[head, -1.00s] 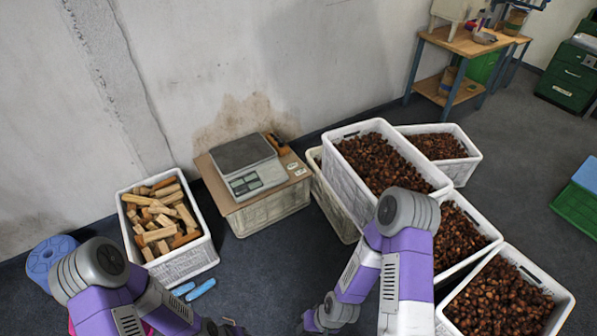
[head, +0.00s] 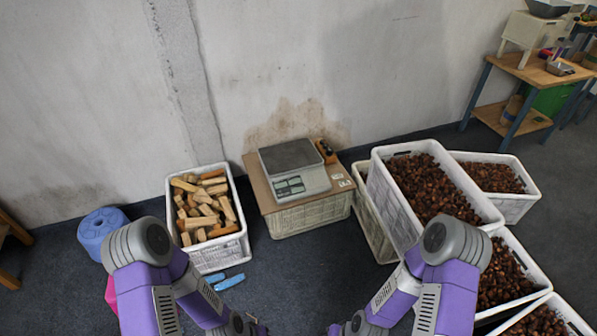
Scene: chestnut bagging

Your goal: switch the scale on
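The scale (head: 294,167) stands on a brown board (head: 262,186) laid over a white crate (head: 308,215) by the wall. It has a dark grey weighing plate and a pale body with a front panel (head: 289,186) of small displays and keys. The panel is too small to tell whether it is lit. My two arms come in from the bottom, well in front of the scale and apart from it. My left gripper is below the frame edge or hidden by the arm. My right gripper is likewise out of sight.
A crate of wood pieces (head: 239,240) stands left of the scale. Crates of chestnuts (head: 382,186) crowd the right side. A blue round container (head: 101,226) and blue objects (head: 229,282) are on the floor. A workbench (head: 507,66) stands back right. Floor before the scale is clear.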

